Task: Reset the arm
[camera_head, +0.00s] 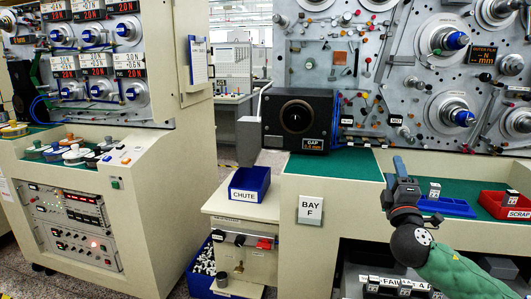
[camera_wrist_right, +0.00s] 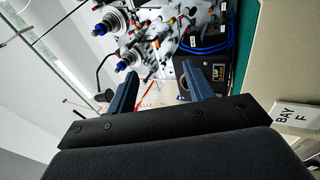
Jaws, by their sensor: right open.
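My right gripper (camera_head: 396,172) is raised in front of the right machine's green worktop (camera_head: 340,164), its arm coming in from the lower right. In the right wrist view its two fingers (camera_wrist_right: 160,82) are spread apart with nothing between them. Past the fingers, that tilted view shows blue-tipped spindles (camera_wrist_right: 128,62) and the black gap box (camera_wrist_right: 215,70). In the head view the gap box (camera_head: 297,119) stands at the worktop's left end. My left gripper is not in the head view.
A blue tray (camera_head: 446,207) and a red scrap tray (camera_head: 498,206) sit right of the gripper on the worktop. A blue chute bin (camera_head: 249,184) stands on a low cabinet. Another spindle machine (camera_head: 100,150) stands at left. A bay F sign (camera_head: 311,209) is on the front panel.

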